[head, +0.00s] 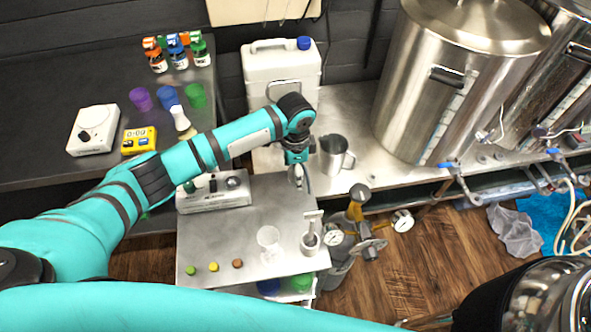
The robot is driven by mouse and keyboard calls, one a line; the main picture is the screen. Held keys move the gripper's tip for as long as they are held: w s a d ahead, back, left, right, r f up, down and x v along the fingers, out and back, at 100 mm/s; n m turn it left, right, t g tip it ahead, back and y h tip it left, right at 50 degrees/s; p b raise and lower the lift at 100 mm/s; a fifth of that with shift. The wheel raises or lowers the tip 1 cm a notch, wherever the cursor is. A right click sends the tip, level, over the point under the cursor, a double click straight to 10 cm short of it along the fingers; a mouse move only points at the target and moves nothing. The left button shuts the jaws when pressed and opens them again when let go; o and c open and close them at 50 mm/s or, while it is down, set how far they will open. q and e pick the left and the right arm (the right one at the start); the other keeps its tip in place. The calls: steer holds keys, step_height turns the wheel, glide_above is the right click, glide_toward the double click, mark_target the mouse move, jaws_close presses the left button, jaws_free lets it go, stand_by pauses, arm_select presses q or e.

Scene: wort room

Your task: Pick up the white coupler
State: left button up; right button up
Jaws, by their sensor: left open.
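A pale T-handled piece (311,234) stands upright near the right edge of a steel-topped cart (215,262); it may be the white coupler, but it is too small to be sure. My left gripper (297,178) points down over the back of the cart. It is open and small in view, and I see nothing held in it. It is apart from the pale piece, behind it and slightly to its left. My right gripper is not in view.
A clear beaker (268,243) and several small coloured discs (213,267) are on the cart. A grey instrument box (214,193) stands at its back left. A steel jug (335,154) and white canister (281,70) are behind. Gauged metal fittings (359,218) stand right of the cart.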

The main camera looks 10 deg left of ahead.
arm_select(q)
steer(key=c, duration=1.2)
steer(key=shift+r, duration=0.1)
steer(key=shift+c, duration=0.2)
